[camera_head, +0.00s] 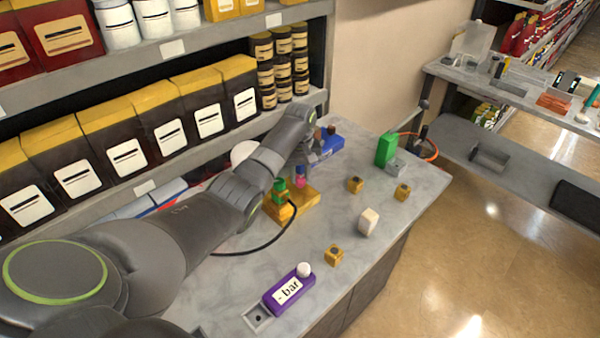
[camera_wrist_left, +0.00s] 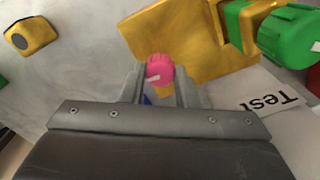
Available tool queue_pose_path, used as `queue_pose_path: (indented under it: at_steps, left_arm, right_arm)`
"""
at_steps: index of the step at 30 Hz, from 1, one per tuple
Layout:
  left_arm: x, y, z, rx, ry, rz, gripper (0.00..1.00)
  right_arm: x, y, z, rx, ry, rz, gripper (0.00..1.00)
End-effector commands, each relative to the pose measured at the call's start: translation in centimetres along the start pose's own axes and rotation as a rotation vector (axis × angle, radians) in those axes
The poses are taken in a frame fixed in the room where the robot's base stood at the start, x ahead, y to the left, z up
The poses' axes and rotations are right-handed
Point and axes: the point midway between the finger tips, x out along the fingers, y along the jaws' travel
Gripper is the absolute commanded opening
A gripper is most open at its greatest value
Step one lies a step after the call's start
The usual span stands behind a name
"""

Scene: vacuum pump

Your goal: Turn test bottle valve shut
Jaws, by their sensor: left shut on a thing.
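A pink knob (camera_wrist_left: 159,68), likely the test bottle valve, sits between the two fingers of my left gripper (camera_wrist_left: 160,84) in the left wrist view. The gripper is shut on it, and its light mark is tilted. In the head view the pink knob (camera_head: 299,171) is over a yellow block (camera_head: 300,198), just below my left gripper (camera_head: 306,162). A green knob on a yellow body (camera_head: 279,190) stands to its left; this green knob (camera_wrist_left: 290,36) is at the upper right of the wrist view. A "Test" label (camera_wrist_left: 270,104) lies below it. My right gripper is not in view.
A purple "- bar" gauge (camera_head: 288,289) lies at the front of the grey counter. A black hose (camera_head: 268,243) curves from the yellow block. Small yellow blocks (camera_head: 355,185), a white block (camera_head: 368,222) and a green block (camera_head: 386,149) stand to the right. Shelves line the back.

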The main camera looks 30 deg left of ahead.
Motion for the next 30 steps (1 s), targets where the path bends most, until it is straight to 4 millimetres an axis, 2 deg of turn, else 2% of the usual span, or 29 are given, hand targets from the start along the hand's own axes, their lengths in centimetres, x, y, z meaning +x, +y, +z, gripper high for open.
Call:
queue_pose_path:
  at_steps: [12,30]
  left_arm:
    - [-0.4,0.0,0.0,0.343,0.0,-0.001,0.05]
    - [-0.2,0.1,0.0,0.912,0.001,0.001,0.05]
  right_arm:
    - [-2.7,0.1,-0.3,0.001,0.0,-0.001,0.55]
    - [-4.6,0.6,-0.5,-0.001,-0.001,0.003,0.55]
